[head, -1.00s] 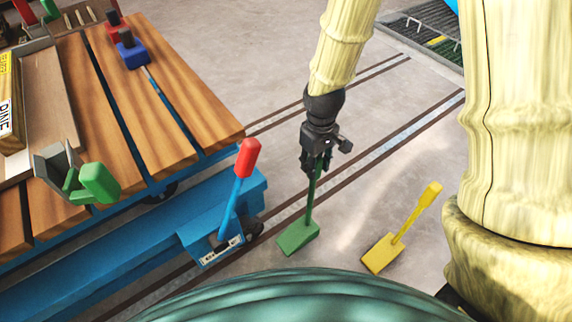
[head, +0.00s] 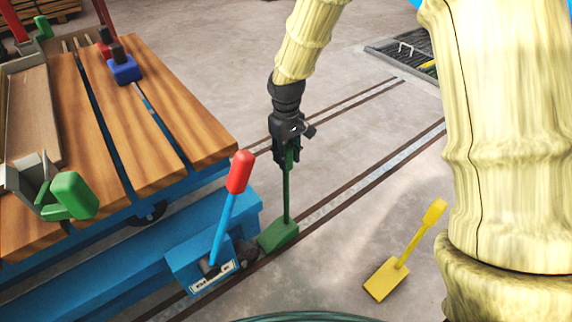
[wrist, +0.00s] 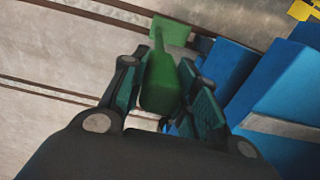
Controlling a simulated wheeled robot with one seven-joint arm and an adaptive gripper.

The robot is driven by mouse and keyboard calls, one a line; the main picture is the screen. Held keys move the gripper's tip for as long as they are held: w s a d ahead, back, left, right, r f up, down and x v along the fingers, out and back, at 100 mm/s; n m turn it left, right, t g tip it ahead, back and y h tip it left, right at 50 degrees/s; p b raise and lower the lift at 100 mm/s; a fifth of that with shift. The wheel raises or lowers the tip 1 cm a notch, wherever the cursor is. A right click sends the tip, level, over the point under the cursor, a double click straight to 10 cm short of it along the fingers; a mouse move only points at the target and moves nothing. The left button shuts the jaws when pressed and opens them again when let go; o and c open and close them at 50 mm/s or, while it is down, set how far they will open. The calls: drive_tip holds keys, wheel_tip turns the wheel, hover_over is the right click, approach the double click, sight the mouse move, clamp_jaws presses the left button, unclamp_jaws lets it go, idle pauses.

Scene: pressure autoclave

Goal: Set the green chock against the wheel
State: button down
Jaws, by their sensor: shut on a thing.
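The green chock (head: 279,235) is a wedge with a tall upright handle. My gripper (head: 287,158) is shut on the top of that handle. The wedge is at the floor rail beside the blue trolley's (head: 130,245) end; I cannot tell whether it touches the floor. A small dark wheel (head: 246,251) shows low at the trolley's end, close to the wedge's left side; contact is not clear. In the wrist view the green handle (wrist: 160,80) lies between my fingers, with the wedge (wrist: 172,30) beyond it and blue trolley parts to the right.
A red-tipped blue lever (head: 231,200) stands on the trolley's end, left of my gripper. A yellow chock (head: 388,277) lies on the floor to the right. Wooden deck boards (head: 170,120) top the trolley. The floor behind my gripper is clear up to a grate (head: 405,58).

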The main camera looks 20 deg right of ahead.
drive_tip(key=shift+f+b, duration=1.2)
drive_tip(key=shift+f, duration=0.5)
drive_tip(key=c, duration=1.1)
unclamp_jaws()
drive_tip(key=shift+f, duration=0.1)
wheel_tip(320, 180, up, 12)
drive_tip(key=p, duration=0.6)
